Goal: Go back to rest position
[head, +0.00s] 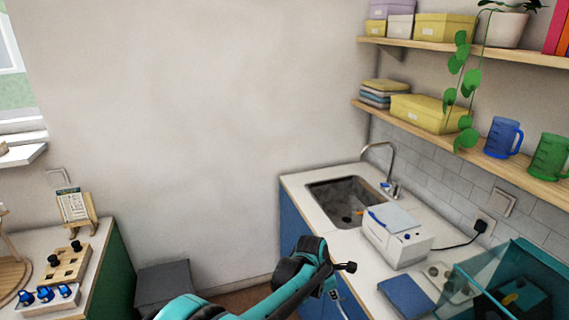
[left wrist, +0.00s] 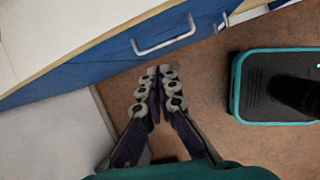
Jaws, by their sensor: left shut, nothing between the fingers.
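My left gripper (head: 349,267) is at the end of my teal and black arm, low in the head view. It appears in front of the blue cabinet and the near edge of the sink counter. In the left wrist view my left gripper (left wrist: 158,80) has its two grey-padded fingers together, with nothing held between them. Bare brown floor (left wrist: 225,110) shows behind them. My right gripper is in neither view.
A blue cabinet (left wrist: 120,50) with a pale handle (left wrist: 164,38) is close to the left fingers. The counter (head: 318,228) holds a sink (head: 345,203) and a white box-shaped device (head: 397,240). A side table (head: 95,240) with bead boards stands left. A grey box (head: 163,285) is beside it.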

